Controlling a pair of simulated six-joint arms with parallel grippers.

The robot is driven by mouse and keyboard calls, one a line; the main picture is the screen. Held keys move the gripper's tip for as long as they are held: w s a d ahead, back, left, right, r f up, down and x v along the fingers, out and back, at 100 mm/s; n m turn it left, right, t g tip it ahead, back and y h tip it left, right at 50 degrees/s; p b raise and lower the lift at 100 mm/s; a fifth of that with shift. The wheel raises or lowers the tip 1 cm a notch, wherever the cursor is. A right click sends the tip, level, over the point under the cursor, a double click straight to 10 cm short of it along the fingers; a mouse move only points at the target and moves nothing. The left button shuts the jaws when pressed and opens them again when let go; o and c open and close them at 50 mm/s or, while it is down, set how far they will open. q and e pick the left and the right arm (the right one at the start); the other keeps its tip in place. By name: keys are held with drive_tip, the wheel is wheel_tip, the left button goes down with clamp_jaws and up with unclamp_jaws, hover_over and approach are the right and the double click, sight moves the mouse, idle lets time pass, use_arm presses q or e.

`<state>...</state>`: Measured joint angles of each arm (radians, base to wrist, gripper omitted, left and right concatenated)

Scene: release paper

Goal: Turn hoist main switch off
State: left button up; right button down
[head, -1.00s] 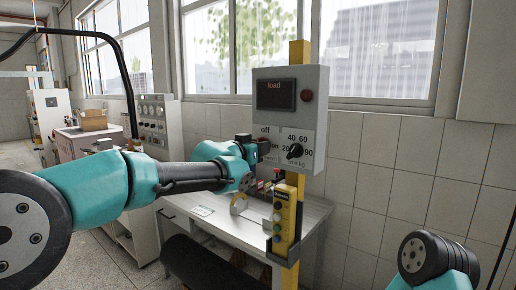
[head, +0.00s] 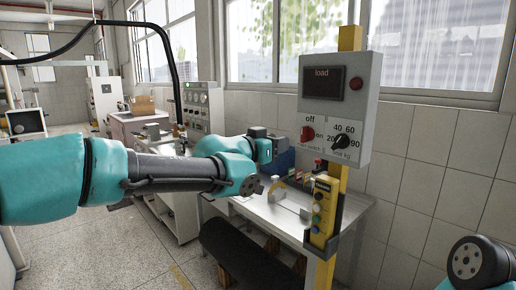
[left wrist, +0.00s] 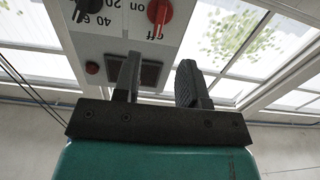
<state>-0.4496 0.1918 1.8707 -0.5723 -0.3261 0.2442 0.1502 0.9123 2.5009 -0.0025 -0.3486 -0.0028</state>
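The hoist main switch is a red knob (head: 308,134) on the grey control box (head: 366,110), with "off" above it and "on" to its right. In the left wrist view the red knob (left wrist: 160,12) is upside down at the top edge, partly cut off; its light mark appears to face "off".
A black knob (head: 341,142) with a number scale sits right of the switch. A dark load display (head: 322,83) is above. A yellow button pendant (head: 322,212) hangs on the yellow post below. A white table (head: 275,219) stands behind my gripper.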

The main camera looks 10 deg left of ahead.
use_arm(q)
drive_tip(key=v, duration=0.6)
drive_tip(key=shift+s, duration=0.1)
drive_tip(key=w+a+f+n+g+y, duration=0.1)
drive_tip(key=w+f+n+y, duration=0.1)
drive_tip(key=f, duration=1)
drive_tip(key=w+a+f+n+g+y, duration=0.1)
drive_tip(key=w+f+g, duration=0.15)
drive_tip(key=f, duration=0.95)
drive_tip(key=s+a+f+n+g+y, duration=0.1)
drive_tip(key=s+a+f, duration=0.1)
drive_tip(key=f, duration=0.8)
drive_tip(key=s+a+f+n+g+y, duration=0.1)
drive_tip(key=a+f+g, duration=0.1)
drive_tip(key=f, duration=0.7)
drive_tip(key=s+a+f+n+g+y, duration=0.1)
drive_tip(key=s+a+f+n+g, duration=0.1)
drive_tip(key=s+f, duration=1)
drive_tip(key=s+a+f+n+g+y, duration=0.1)
drive_tip(key=s+f+g, duration=0.4)
drive_tip(key=s+f, duration=0.7)
wheel_tip(320, 180, down, 3)
drive_tip(key=a+n, duration=0.1)
drive_tip(key=a, duration=0.1)
drive_tip(key=shift+a+r, duration=0.25)
drive_tip(key=shift+a, duration=0.15)
drive_tip(key=shift+s, duration=0.1)
